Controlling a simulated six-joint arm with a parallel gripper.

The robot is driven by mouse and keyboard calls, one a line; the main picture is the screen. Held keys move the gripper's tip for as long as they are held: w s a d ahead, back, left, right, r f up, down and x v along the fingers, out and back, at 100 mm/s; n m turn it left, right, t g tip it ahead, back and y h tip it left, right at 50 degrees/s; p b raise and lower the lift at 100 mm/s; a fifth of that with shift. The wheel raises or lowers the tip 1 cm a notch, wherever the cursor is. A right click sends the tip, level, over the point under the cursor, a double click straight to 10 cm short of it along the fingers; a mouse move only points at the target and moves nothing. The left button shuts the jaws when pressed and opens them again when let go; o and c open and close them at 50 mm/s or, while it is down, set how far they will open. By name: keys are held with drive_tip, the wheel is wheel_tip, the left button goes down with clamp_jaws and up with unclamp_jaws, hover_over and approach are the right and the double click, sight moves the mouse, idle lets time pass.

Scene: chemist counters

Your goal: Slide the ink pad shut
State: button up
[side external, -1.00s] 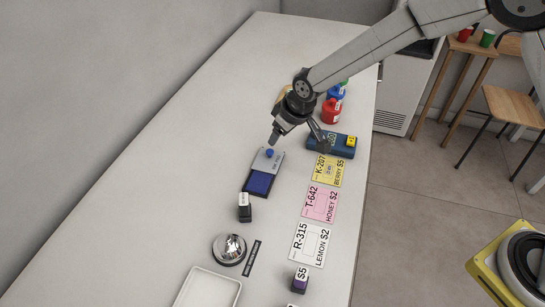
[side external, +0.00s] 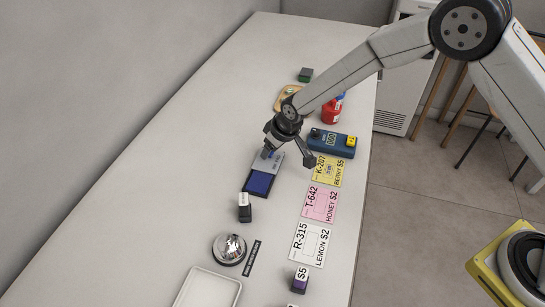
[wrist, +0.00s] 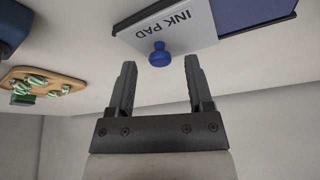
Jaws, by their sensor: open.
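The ink pad (side external: 260,182) lies on the counter with its blue pad partly uncovered. Its grey lid (side external: 275,163) is slid toward the far end. In the wrist view the lid (wrist: 190,25) reads "INK PAD" and has a round blue knob (wrist: 160,56) near its edge. My gripper (side external: 288,158) is at the far end of the lid. In the wrist view my gripper (wrist: 158,75) is open, its two fingers on either side of the knob's line, with the knob just beyond the fingertips. In the side view the knob is hidden by my gripper.
A dark stamp (side external: 245,212) stands close to the ink pad's near end, with a bell (side external: 229,249) and a white tray (side external: 207,289) beyond it. Label cards (side external: 319,204) lie to the right. A blue device (side external: 331,142) and a red bottle (side external: 332,110) stand behind.

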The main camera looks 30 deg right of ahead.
drive_tip(key=shift+w+f, duration=0.1)
drive_tip(key=shift+f, duration=0.1)
clamp_jaws()
idle(1.5)
